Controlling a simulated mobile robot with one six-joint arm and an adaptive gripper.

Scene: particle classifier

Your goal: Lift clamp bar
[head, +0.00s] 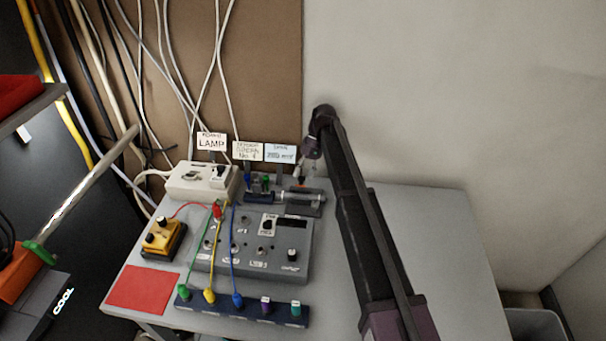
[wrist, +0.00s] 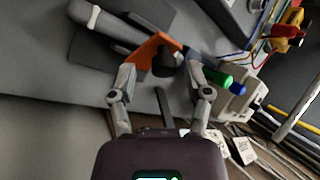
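The orange clamp bar (wrist: 150,46), with a dark round knob, shows in the wrist view across the end of a grey tube (wrist: 118,28). In the head view a small orange spot beneath my gripper appears to be the bar (head: 299,172). My gripper (wrist: 160,66) has its two fingers spread, one on each side of the bar and knob. I cannot tell whether a fingertip touches the bar. In the head view my gripper (head: 304,166) is small and partly hidden by my arm, above the tube (head: 300,197) at the table's back.
A grey control box (head: 262,247) with coloured cables stands in front of the tube. Blue and green knobs (head: 258,181) and a white power strip (head: 202,181) are left of it. Label cards (head: 280,153) stand close behind. The table's right side (head: 440,240) is clear.

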